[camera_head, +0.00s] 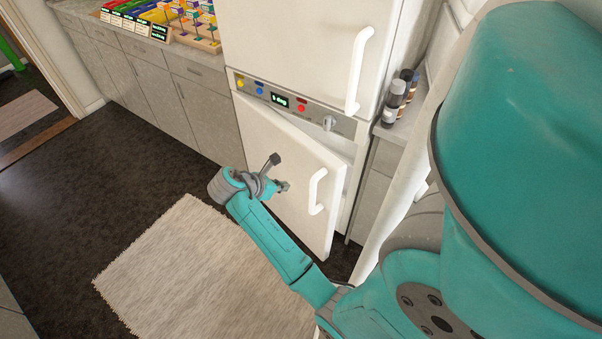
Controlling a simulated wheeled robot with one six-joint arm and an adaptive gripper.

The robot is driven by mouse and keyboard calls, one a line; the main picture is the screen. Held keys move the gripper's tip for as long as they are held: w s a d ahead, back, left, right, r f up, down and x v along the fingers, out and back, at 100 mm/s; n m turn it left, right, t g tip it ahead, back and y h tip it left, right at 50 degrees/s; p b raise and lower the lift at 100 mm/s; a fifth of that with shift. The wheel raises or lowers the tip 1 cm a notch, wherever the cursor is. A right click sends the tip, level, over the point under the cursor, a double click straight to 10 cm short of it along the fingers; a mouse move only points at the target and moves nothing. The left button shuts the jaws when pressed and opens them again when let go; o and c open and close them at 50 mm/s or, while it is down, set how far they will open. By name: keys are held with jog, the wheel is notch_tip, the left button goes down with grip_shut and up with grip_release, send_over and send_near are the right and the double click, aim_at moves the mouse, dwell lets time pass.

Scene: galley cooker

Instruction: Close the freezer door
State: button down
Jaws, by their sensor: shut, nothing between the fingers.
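The freezer door (291,190) is the white lower door of a tall white fridge-freezer. My gripper (284,186) is in front of the door, just left of the handle. It is shut and empty. I cannot tell whether it touches the door. The freezer's inside is mostly hidden by the door.
The upper fridge door (300,45) is closed, above a control panel (290,103). Grey cabinets (165,95) run left, with a colourful display on the counter. A beige rug (205,270) lies on the dark floor, which is clear at left.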

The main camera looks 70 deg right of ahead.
send_near(309, 180)
jog(key=s+a+f, duration=0.1)
jog(key=s+f, duration=0.1)
jog(key=s, duration=0.1)
jog(key=shift+s+d+r, duration=0.1)
jog(key=shift+s+d, duration=0.35)
jog(key=shift+d, duration=0.4)
jog(key=shift+s+d+r, duration=0.1)
jog(key=shift+s+d, duration=0.35)
jog(key=shift+d, duration=0.35)
